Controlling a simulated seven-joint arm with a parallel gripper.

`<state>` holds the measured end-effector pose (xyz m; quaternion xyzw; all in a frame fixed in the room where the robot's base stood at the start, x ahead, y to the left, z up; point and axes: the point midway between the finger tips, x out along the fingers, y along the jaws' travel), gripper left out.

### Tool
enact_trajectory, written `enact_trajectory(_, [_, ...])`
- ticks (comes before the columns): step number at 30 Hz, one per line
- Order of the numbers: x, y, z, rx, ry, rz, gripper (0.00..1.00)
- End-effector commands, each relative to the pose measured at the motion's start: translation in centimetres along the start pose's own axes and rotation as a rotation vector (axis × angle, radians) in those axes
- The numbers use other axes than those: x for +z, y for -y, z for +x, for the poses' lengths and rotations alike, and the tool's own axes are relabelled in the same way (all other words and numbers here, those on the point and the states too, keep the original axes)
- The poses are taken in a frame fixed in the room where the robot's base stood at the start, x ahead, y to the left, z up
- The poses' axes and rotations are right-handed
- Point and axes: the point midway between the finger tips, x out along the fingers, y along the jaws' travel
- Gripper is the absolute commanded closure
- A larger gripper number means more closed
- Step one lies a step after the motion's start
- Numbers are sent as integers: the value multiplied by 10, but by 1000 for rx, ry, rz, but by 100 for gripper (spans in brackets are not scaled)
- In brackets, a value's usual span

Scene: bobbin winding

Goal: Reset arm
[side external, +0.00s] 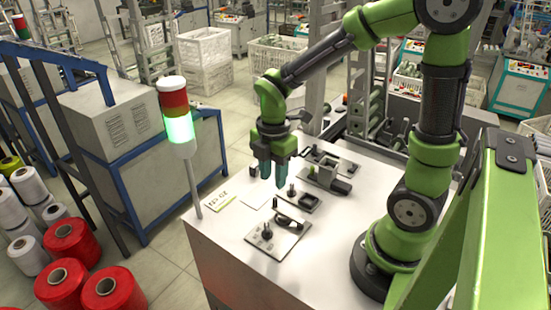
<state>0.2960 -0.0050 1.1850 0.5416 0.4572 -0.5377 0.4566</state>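My green arm reaches in from the right over the white work table (230,238). My gripper (274,176) points straight down above the table's left-middle part. Its two teal fingers look a little apart, with nothing visible between them. Its tips are close to the fixtures, but the exact height above the table is hard to tell.
A fixture plate (278,236) with a knob and curved part is at the table's front. A grey block fixture (327,177) and a small dark tray (306,202) stand behind it. A signal tower (178,118), lit green, rises at the left edge. Red spools (72,242) are on the floor.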

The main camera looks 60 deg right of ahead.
Motion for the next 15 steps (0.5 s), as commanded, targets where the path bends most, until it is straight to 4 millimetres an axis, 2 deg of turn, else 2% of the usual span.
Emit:
enact_trajectory(2, [-1, 4, 1, -1, -10, 183, 64])
enact_trajectory(5, [-3, 9, -10, 36, -43, 480, 64])
enact_trajectory(11, [-11, 23, -46, 127, -196, 1090, 64])
enact_trajectory(15, [-18, 38, -79, 159, -391, 1487, 64])
